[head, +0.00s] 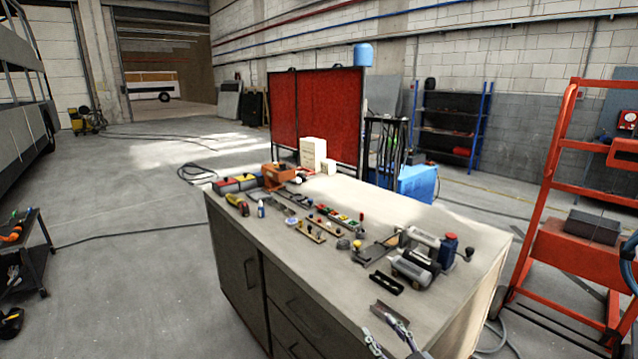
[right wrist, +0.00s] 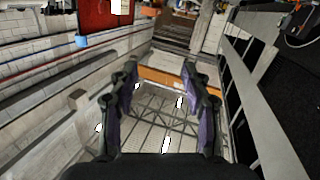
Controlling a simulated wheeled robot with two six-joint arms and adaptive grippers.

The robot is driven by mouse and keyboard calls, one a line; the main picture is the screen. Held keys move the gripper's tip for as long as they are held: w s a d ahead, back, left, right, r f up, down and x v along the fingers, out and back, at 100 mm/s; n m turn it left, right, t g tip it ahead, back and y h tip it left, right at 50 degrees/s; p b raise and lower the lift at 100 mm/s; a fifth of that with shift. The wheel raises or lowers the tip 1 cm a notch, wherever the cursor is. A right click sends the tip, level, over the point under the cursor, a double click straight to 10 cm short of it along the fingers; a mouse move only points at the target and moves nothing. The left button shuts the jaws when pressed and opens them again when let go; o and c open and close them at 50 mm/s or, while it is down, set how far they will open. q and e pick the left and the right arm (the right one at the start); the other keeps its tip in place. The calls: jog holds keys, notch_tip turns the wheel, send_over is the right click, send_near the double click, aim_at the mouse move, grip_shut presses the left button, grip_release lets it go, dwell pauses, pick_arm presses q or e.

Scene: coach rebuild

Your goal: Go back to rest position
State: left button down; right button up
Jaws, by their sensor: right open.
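My right gripper (head: 383,325) shows at the bottom edge of the head view, by the near right end of the workbench (head: 455,220). Only its front part is in the picture. In the right wrist view its two dark fingers (right wrist: 160,70) stand apart with nothing between them. That view is tilted and looks out over the hall. My left gripper is in neither view.
The bench top holds several tools and parts, a vise-like grey machine (head: 418,255) and an orange tool (head: 278,175). A red trolley frame (head: 560,180) stands at right. A small dark cart (head: 35,258) stands at left. The floor between is mostly clear, with cables.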

jog(key=s+d+f+m+g+h, duration=0.1)
jog(key=s+d+f+g+h, duration=0.15)
jog(key=s+f+g, duration=0.75)
jog(key=s+d+f+m+g+h, duration=0.1)
jog(key=s+d+f+m+h, duration=0.1)
jog(key=s+d+f+h, duration=0.3)
jog(key=s+d+f+m+g, duration=0.2)
jog(key=s+d, duration=0.1)
jog(key=s, duration=0.4)
jog(key=s+d+f+g, duration=0.1)
jog(key=s+f, duration=0.1)
jog(key=f, duration=1.2)
jog(key=s+d+f, duration=0.2)
jog(key=f, duration=1.2)
jog(key=s+f+g, duration=0.1)
jog(key=s+f, duration=1.2)
jog(key=s, duration=0.4)
jog(key=shift+s+d+m, duration=0.15)
jog(key=shift+d+m, duration=0.15)
jog(key=shift+m, duration=0.1)
